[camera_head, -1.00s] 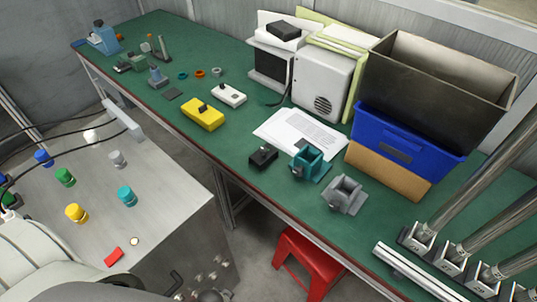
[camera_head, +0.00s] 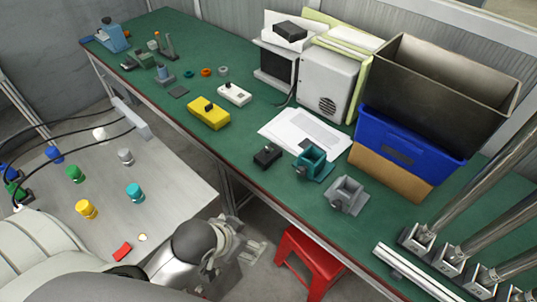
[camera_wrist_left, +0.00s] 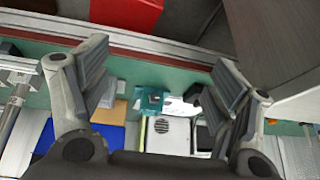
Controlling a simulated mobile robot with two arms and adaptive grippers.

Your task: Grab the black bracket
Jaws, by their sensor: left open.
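The black bracket (camera_head: 267,156) appears as a small dark block on the green table, near its front edge. It lies left of a teal bracket (camera_head: 314,163) and a grey bracket (camera_head: 345,195). My left gripper (camera_head: 254,250) is in front of the table edge, apart from the black bracket. In the left wrist view my left gripper (camera_wrist_left: 160,78) has its fingers wide apart with nothing between them. My right gripper is not seen.
White paper (camera_head: 290,132) lies behind the brackets. A blue bin (camera_head: 408,145) and a white speaker box (camera_head: 325,82) stand at the back. A yellow box (camera_head: 208,113) sits to the left. A red stool (camera_head: 307,262) stands below the table edge; metal posts are at right.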

